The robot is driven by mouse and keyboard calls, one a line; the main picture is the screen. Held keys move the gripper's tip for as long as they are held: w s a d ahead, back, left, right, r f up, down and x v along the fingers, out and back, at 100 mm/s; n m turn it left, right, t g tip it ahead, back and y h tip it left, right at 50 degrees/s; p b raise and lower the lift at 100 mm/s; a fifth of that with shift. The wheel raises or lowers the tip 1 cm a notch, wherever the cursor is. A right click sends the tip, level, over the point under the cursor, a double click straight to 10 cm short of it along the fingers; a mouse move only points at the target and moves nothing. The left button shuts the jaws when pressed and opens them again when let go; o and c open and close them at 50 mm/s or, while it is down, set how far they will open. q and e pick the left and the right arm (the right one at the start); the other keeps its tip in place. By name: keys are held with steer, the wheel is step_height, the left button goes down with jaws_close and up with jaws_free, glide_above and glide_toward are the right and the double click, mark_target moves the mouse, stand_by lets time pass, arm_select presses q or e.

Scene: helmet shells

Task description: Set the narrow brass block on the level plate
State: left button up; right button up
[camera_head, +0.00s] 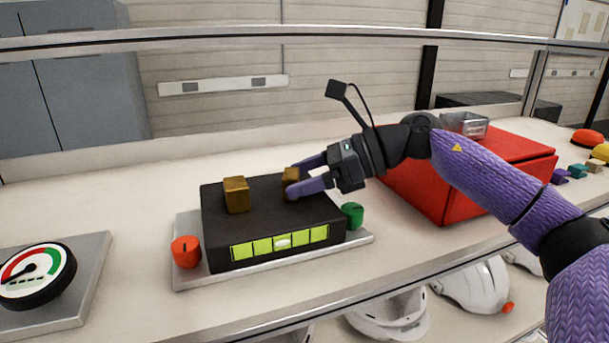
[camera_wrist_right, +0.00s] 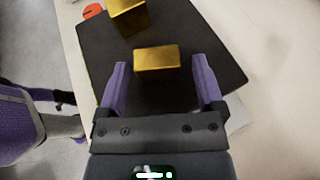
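The level plate (camera_head: 262,204) is a black box with a yellow-green level strip on its front; the pale bubble (camera_head: 283,242) sits near the strip's middle. Two brass blocks stand on its top. One block (camera_head: 236,194) is on the left, clear of the gripper. The other block (camera_head: 290,177), which looks narrower but is partly hidden, is on the right. My right gripper (camera_head: 309,177) is open around this right block; the right wrist view shows the block (camera_wrist_right: 158,62) between the fingers with a gap on each side. My left gripper is not in view.
Orange (camera_head: 186,252) and green (camera_head: 352,215) knobs flank the black box on a grey base (camera_head: 190,276). A dial gauge (camera_head: 36,275) stands at the left. A red box (camera_head: 440,190) with a metal tray (camera_head: 464,125) is behind my right arm. White helmet shells (camera_head: 475,287) are below the bench edge.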

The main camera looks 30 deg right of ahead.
steer(key=shift+r+p, duration=0.3)
steer(key=shift+r, duration=0.05)
steer(key=v, duration=0.1)
steer(key=b+v, duration=0.2)
steer(key=shift+s+d+f, duration=0.15)
steer(key=shift+s+d, duration=0.1)
steer(key=shift+d, duration=0.2)
steer(key=v, duration=0.8)
steer(key=shift+s+r+b, duration=0.1)
steer(key=shift+r+b, duration=0.15)
steer(key=shift+b, duration=0.15)
